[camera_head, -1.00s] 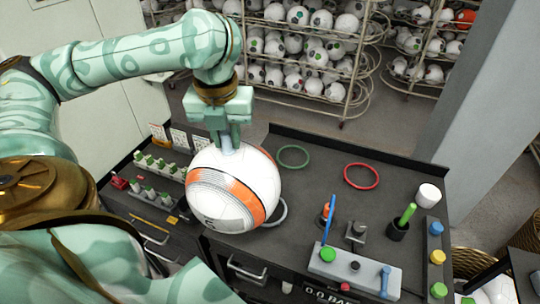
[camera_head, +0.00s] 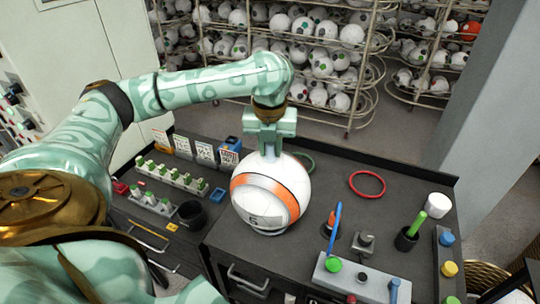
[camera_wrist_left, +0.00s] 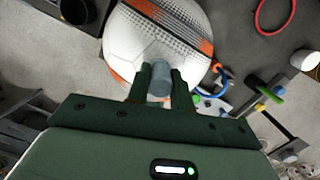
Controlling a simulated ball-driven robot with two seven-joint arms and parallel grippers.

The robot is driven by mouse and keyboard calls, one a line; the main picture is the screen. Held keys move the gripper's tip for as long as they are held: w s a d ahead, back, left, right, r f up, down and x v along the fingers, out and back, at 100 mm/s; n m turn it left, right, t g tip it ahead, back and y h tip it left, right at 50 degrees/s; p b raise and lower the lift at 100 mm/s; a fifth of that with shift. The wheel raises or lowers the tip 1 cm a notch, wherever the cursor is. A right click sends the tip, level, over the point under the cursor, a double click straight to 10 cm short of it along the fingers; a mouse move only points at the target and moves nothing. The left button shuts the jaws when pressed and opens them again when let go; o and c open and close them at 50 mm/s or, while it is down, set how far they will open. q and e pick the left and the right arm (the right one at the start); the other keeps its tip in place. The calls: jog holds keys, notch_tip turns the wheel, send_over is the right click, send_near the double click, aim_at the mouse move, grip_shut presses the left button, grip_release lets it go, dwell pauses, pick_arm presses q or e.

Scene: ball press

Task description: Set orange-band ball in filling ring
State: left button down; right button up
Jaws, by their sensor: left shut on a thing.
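The white ball with orange bands (camera_head: 250,208) stands at the left side of the black worktop in the head view. My left gripper (camera_head: 270,148) points down at the top of the ball. In the left wrist view the gripper (camera_wrist_left: 160,80) is shut on a grey stub at the top of the ball (camera_wrist_left: 135,40). The grey ring is mostly or wholly hidden beneath the ball, so I cannot tell whether the ball rests in it. My right gripper is not in view.
A green ring (camera_head: 305,161) lies partly behind the ball. A red ring (camera_head: 367,184) lies to the right. A black cup (camera_head: 192,215) stands to the left.

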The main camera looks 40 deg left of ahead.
pick_arm(q)
notch_tip(320, 180, down, 2)
jog(key=shift+f, duration=0.15)
jog(key=shift+a, duration=0.1)
jog(key=shift+f, duration=0.2)
jog(key=c, duration=1.2)
grip_release()
jog(key=shift+c, duration=0.2)
jog(key=shift+r, duration=0.1)
notch_tip(320, 180, up, 12)
jog(key=s+d+p, duration=0.1)
jog(key=p, duration=0.2)
jog(key=shift+s, duration=0.15)
